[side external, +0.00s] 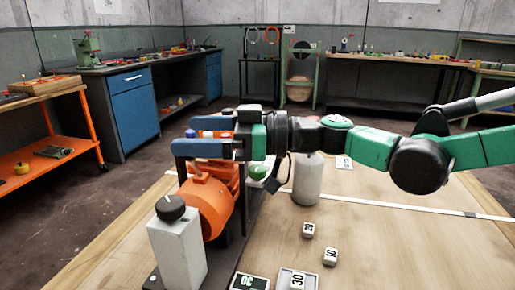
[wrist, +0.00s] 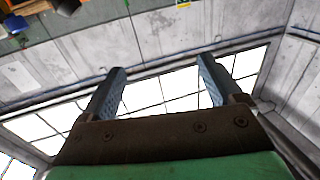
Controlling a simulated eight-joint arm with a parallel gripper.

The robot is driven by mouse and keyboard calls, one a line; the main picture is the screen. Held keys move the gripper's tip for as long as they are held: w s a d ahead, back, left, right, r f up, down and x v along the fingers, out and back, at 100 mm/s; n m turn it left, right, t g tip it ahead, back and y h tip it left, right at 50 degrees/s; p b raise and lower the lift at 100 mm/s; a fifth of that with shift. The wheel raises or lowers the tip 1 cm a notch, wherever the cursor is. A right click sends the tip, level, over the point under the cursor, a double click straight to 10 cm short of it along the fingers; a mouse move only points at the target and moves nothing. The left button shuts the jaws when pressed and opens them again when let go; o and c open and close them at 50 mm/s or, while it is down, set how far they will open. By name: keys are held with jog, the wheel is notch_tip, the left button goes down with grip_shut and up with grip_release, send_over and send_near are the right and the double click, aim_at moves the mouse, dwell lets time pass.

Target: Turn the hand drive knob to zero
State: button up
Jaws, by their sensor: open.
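A black round knob (side external: 170,207) sits on top of a pale grey upright box (side external: 178,250) at the lower left of the side view. It is most likely the hand drive knob; its marking is too small to read. My gripper (side external: 184,141) points left, above and behind the knob, apart from it. In the wrist view my gripper (wrist: 162,67) has its two blue-grey fingers spread wide with nothing between them. The knob is not in the wrist view, which shows wall and bright windows.
An orange machine (side external: 210,205) stands just behind the grey box, below my gripper. A pale cylinder (side external: 307,180) and small numbered blocks (side external: 308,230) stand on the wooden table (side external: 400,250). A numbered tile (side external: 298,281) lies at the front edge. The table's right side is mostly clear.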

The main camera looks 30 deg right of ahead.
jog(key=w+r+m+t+h, duration=0.3)
jog(key=w+r+m+t, duration=0.15)
jog(key=w, duration=0.25)
jog(key=m+g+h, duration=0.6)
jog(key=g+h, duration=0.3)
jog(key=h, duration=0.3)
send_near(170, 202)
jog(key=x, duration=0.2)
jog(key=shift+w+f, duration=0.2)
jog(key=shift+w, duration=0.2)
jog(key=shift+f, duration=0.55)
jog(key=shift+x, duration=2.7)
